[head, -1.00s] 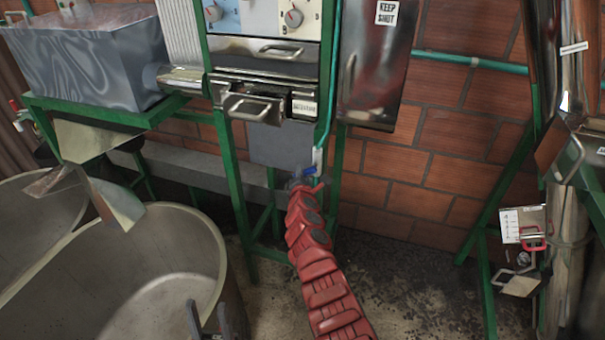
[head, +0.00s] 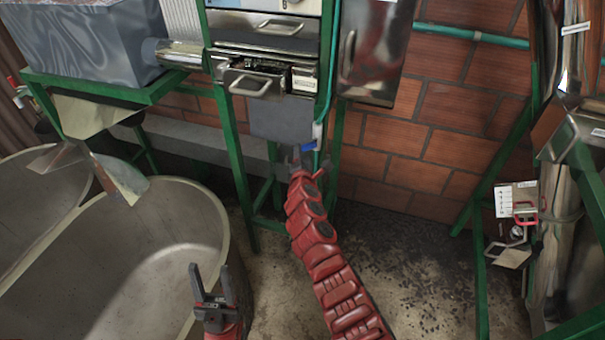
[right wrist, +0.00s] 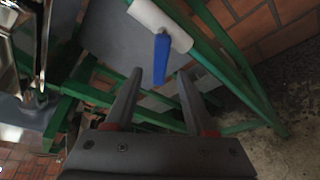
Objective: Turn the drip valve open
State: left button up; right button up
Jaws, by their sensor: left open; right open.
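The drip valve shows as a blue lever (head: 309,147) on a white pipe piece (head: 317,131) below a green hose. In the right wrist view the blue lever (right wrist: 161,59) hangs down from the white pipe (right wrist: 160,24), beyond the fingertips and roughly between them. My right gripper (head: 305,158) is open, close to the lever; nothing is gripped. Its fingers (right wrist: 158,78) point toward the lever, and I cannot tell whether they touch it. My left gripper (head: 210,275) is open and empty in front of the large tank, far from the valve.
A large round tank (head: 228,205) fills the lower left. A green frame (head: 234,170) stands beside the valve, under a metal drawer with a handle (head: 253,84). A brick wall (head: 395,137) is behind. Bare floor (head: 400,240) lies right of my right arm.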

jog(key=b+v, duration=0.2)
jog(key=v, duration=1)
jog(key=shift+s, duration=0.15)
